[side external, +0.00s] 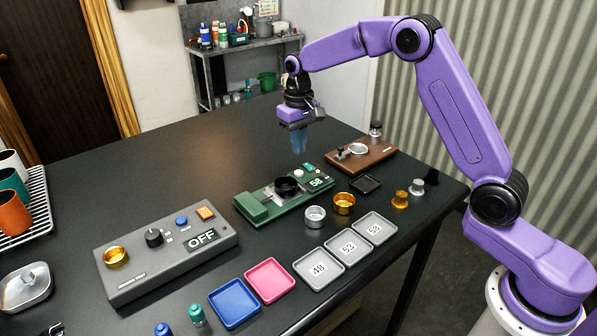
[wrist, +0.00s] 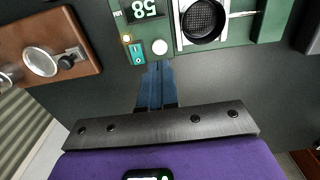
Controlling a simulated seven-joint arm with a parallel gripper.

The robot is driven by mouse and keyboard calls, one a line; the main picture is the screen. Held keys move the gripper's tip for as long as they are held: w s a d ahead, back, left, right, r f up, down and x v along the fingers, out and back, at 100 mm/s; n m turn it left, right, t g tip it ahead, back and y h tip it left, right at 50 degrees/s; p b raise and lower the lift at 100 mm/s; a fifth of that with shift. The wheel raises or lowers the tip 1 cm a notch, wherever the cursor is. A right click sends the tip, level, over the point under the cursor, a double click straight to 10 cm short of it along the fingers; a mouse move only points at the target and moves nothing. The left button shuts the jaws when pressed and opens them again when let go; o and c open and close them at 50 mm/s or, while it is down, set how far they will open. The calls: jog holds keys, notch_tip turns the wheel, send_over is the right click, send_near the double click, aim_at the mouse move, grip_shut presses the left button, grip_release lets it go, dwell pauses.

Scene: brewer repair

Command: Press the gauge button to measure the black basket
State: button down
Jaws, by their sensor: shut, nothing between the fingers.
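The green gauge (side external: 262,208) stands mid-table with its display (side external: 317,182) reading 58. The black basket (side external: 287,186) sits in it; the wrist view shows its mesh bottom (wrist: 201,22). In the wrist view the fingertips (wrist: 158,65) appear just below the white button; contact cannot be told.
A brown wooden stand (side external: 372,157) is right of the gauge. Silver (side external: 315,217) and gold (side external: 344,204) baskets stand in front. Numbered grey trays (side external: 319,269), pink (side external: 269,280) and blue (side external: 234,303) trays and a grey control box (side external: 165,255) reading OFF are nearer. The table behind the gauge is clear.

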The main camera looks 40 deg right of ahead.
jog(key=shift+r, duration=2.05)
jog(key=s+a+r+n, duration=0.1)
jog(key=s+a+n, duration=0.25)
jog(key=s, duration=0.75)
jog(key=s+a+r+n, duration=0.1)
jog(key=s+a+n, duration=0.25)
jog(key=s, duration=0.65)
jog(key=s+d+f+n, duration=0.1)
jog(key=s+d+n, duration=0.1)
jog(key=s, duration=0.8)
jog(key=s+d+f+n, duration=0.2)
jog(key=s+d+n, duration=0.1)
jog(key=s, duration=0.7)
jog(key=shift+s+d+n, duration=0.2)
jog(key=shift+d+n, duration=0.1)
jog(key=shift+d, duration=0.55)
